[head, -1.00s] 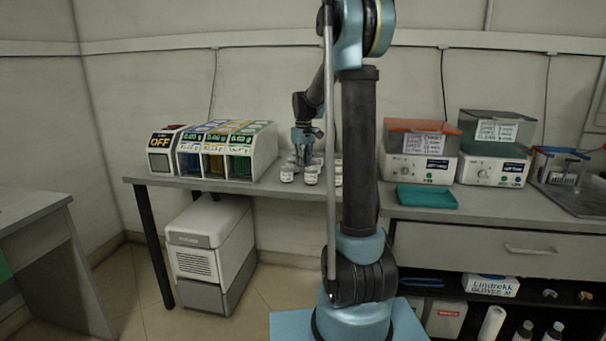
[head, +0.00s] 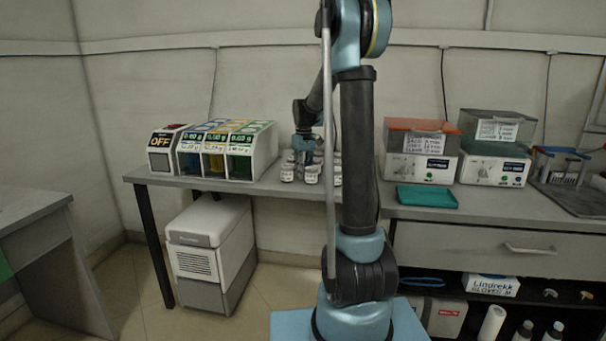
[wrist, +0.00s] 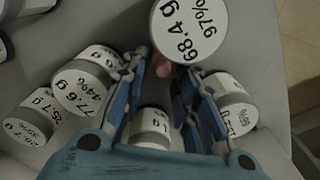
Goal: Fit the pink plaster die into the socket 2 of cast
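My gripper (wrist: 160,82) is open in the wrist view, its two blue fingers apart and pointing down among white labelled jars. A small pink piece (wrist: 162,66) shows between the fingertips, partly hidden by a jar; it may be the pink plaster die, but its shape is unclear. I cannot tell whether a finger touches it. In the head view my gripper (head: 304,151) is low over the jar group at the back bench, its fingers too small to read. I cannot make out the cast or its socket 2 in either view.
Jars crowd the fingers: one marked 68.4 g (wrist: 188,30) ahead, one (wrist: 88,80) at left, one (wrist: 230,100) at right, one (wrist: 152,128) between the fingers. A dispenser unit (head: 262,150) stands left on the bench; a teal tray (head: 427,197) lies right.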

